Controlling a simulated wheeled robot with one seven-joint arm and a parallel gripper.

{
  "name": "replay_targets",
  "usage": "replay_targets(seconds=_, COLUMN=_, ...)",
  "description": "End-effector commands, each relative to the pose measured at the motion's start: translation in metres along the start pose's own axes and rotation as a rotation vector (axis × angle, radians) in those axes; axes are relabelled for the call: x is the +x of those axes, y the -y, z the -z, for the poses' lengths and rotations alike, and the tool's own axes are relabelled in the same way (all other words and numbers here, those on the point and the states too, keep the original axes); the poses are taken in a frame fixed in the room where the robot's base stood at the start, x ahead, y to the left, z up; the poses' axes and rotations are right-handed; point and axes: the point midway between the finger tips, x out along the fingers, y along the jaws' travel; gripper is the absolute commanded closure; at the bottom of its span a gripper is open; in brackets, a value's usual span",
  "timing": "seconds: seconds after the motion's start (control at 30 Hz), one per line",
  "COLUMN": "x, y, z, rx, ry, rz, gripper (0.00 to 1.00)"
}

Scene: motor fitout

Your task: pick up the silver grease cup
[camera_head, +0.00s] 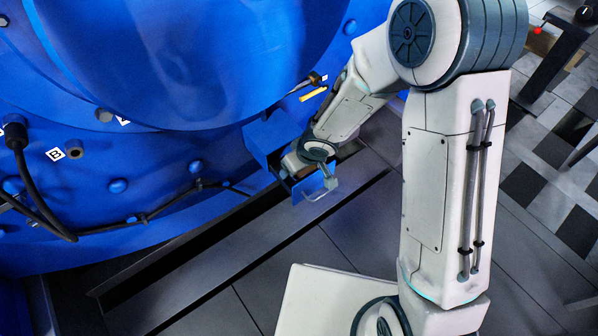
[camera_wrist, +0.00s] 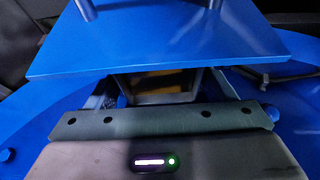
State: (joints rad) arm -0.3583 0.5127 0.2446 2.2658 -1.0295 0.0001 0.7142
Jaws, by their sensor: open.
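I cannot make out the silver grease cup for certain. Two short silver posts (camera_wrist: 86,10) stand at the top edge of the wrist view, cut off by the frame, above a flat blue plate (camera_wrist: 160,48). I cannot tell whether either belongs to the cup. The body of my gripper (camera_wrist: 160,120) fills the bottom of the wrist view, below the plate. Its fingertips are not clearly seen there. In the head view my arm reaches down to a blue box (camera_head: 266,138) on the motor's side, and the gripper end is mostly hidden. Nothing shows held.
The big blue motor (camera_head: 180,60) fills the left, with bolts and black cables (camera_head: 38,190). A dark metal rail (camera_head: 210,245) runs along the motor's base. Tiled floor (camera_head: 340,240) is open in front of it. A dark frame (camera_head: 555,60) stands far right.

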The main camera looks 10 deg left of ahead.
Motion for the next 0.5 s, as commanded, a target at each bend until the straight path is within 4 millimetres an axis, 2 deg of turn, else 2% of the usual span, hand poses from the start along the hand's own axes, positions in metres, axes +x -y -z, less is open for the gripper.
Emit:
replay_targets(seconds=0.1, x=-0.0006, y=-0.0001, z=0.0001, rx=0.000, ry=0.000, rz=0.000, gripper=0.24)
replay_targets(seconds=0.13, x=-0.0006, y=-0.0002, z=0.0001, rx=0.001, ry=0.000, rz=0.000, gripper=0.29)
replay_targets(seconds=0.2, x=-0.0006, y=-0.0002, z=0.0000, rx=0.001, ry=0.000, rz=0.000, gripper=0.49)
replay_targets(seconds=0.23, x=-0.0006, y=-0.0002, z=0.0000, rx=0.001, ry=0.000, rz=0.000, gripper=0.52)
replay_targets(seconds=0.5, x=-0.0010, y=-0.0002, z=0.0001, rx=0.001, ry=0.000, rz=0.000, gripper=0.52)
